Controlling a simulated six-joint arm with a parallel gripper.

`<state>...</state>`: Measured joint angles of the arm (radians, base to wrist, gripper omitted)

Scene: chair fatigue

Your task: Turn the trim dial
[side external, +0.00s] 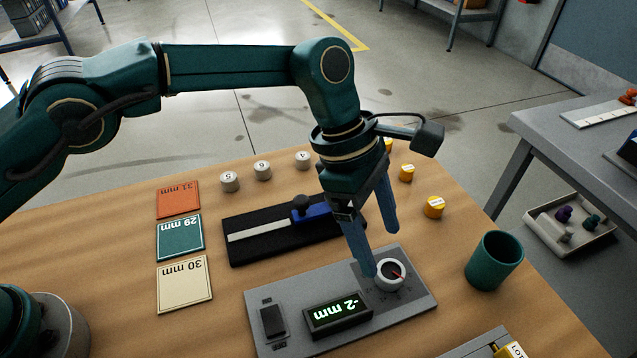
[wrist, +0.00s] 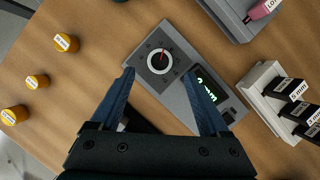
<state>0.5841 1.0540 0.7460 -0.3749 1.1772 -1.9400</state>
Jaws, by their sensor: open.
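The trim dial (side external: 390,275) is a round knob with a white rim and a red pointer line. It sits at the right end of a grey control panel (side external: 415,297). The panel's display (side external: 338,313) reads "-2 mm" in green, and a dark rocker switch (side external: 273,320) is at its left end. My gripper (side external: 381,250) is open, pointing down above and close to the dial. In the wrist view the dial (wrist: 159,61) shows ahead of the two blue fingers (wrist: 160,85), in the gap between them. I cannot see either finger touching it.
A black slide rail with a blue carriage (side external: 312,212) lies behind the panel. A green cup (side external: 494,260) stands to the right. Yellow-topped cylinders (side external: 433,207) and white-topped ones (side external: 263,170) stand at the back. Cards (side external: 184,285) marked in mm lie left. A white block holding black pieces (wrist: 282,95) shows in the wrist view.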

